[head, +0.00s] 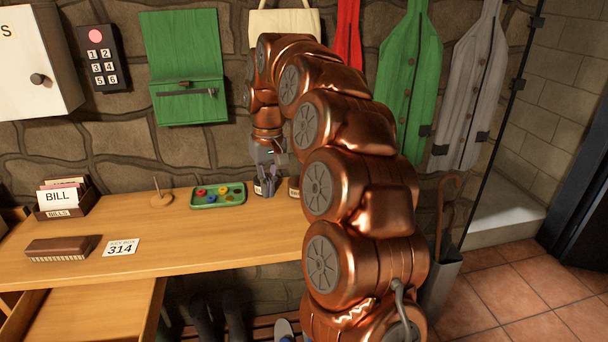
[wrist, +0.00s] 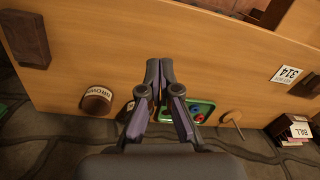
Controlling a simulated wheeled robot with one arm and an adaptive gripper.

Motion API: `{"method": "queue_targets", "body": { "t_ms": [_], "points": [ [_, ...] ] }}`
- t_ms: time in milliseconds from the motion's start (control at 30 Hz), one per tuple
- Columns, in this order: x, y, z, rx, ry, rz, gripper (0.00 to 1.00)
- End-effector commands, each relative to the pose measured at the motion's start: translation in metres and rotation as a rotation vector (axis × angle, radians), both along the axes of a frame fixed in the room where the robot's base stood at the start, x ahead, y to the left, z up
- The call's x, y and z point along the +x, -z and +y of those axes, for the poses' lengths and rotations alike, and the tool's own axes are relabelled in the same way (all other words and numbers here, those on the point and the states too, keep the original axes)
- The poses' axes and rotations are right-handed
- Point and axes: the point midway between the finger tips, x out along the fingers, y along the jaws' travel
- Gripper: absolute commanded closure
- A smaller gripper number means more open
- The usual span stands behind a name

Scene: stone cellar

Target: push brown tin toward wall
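The brown tin (wrist: 97,98) is a short round can with a pale label reading "BROWN". In the wrist view it stands on the wooden table near the wall-side edge, left of my gripper (wrist: 160,75). In the head view only a sliver of the tin (head: 293,187) shows, as my arm covers the rest. My gripper (head: 270,152) points down above the back of the table, apart from the tin. Its fingertips are together with nothing visible between them. The stone wall (head: 180,150) rises behind the table.
Mid-table is clear.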

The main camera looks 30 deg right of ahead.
Motion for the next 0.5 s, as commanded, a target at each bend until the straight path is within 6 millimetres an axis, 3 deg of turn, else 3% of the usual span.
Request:
{"method": "queue_targets", "body": {
  "t_ms": [200,500],
  "points": [
    [-0.057,-0.004,0.049,0.001,-0.096,0.015,1.0],
    [-0.148,0.01,0.094,-0.014,-0.173,0.05,1.0]
  ]
}}
